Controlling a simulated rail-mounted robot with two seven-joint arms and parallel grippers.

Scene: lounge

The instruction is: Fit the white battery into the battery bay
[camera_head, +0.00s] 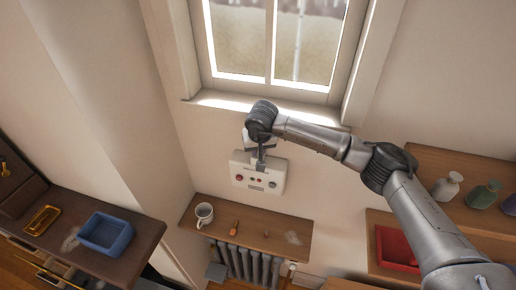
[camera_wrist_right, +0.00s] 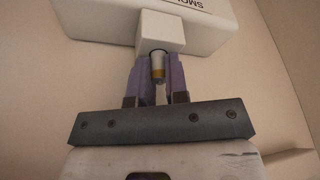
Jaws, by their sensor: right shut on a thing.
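My right gripper (camera_head: 259,157) is in front of a white wall box (camera_head: 244,170) below the window. In the right wrist view, its purple fingers (camera_wrist_right: 157,82) are shut on a small battery (camera_wrist_right: 158,62), pale with a copper-coloured band at the near end. The battery points toward a white block (camera_wrist_right: 160,32) that sticks out from the white box (camera_wrist_right: 100,18), which carries dark lettering. The battery's far end is hidden at the block, so I cannot tell whether it is inside the bay. My left gripper is not in view.
A wooden shelf (camera_head: 275,232) over a radiator (camera_head: 245,262) holds a white mug (camera_head: 204,214) and an orange-handled tool (camera_head: 234,228). A blue bin (camera_head: 105,233) and a yellow tray (camera_head: 42,219) are at left. A red tray (camera_head: 393,248) and several bottles (camera_head: 448,186) are at right.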

